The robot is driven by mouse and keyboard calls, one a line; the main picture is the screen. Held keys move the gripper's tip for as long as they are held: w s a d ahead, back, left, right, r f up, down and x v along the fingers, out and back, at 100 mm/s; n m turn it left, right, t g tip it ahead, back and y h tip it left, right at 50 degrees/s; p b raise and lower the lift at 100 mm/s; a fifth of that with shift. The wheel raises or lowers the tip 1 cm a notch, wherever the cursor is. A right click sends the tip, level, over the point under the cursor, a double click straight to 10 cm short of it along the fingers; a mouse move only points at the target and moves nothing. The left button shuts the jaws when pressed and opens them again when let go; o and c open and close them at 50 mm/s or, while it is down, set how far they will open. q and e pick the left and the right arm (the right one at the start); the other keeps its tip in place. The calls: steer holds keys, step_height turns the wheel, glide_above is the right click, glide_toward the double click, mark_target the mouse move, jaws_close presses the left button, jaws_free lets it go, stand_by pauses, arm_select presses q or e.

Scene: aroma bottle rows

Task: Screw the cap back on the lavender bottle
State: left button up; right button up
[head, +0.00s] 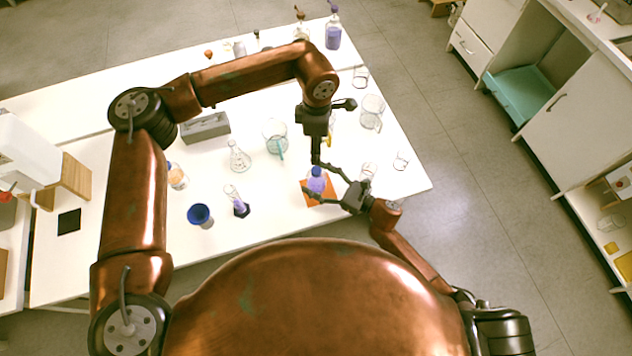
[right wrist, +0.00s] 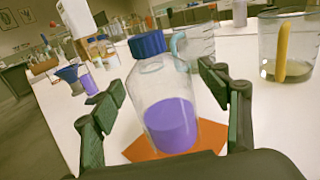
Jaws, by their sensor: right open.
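The lavender bottle (head: 316,184) is clear glass with purple liquid and stands upright on an orange mat (head: 322,202). It also shows large in the right wrist view (right wrist: 172,115). A blue cap (right wrist: 147,44) sits on its neck; how tightly cannot be told. My right gripper (head: 312,179) is open, with one finger on each side of the bottle; in the right wrist view gaps show between fingers and glass. My left gripper (head: 317,157) points down from above, close to the bottle's top in the head view. Its fingers overlap, so its opening is unclear.
Around the mat stand a blue funnel-like cup (head: 199,213), a small purple-filled cylinder (head: 237,203), a conical flask (head: 238,159) and beakers (head: 275,136). A large beaker (head: 371,112) is farther right. A grey block (head: 205,127) lies behind.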

steer(key=shift+d, duration=0.1)
steer(key=v, duration=1.2)
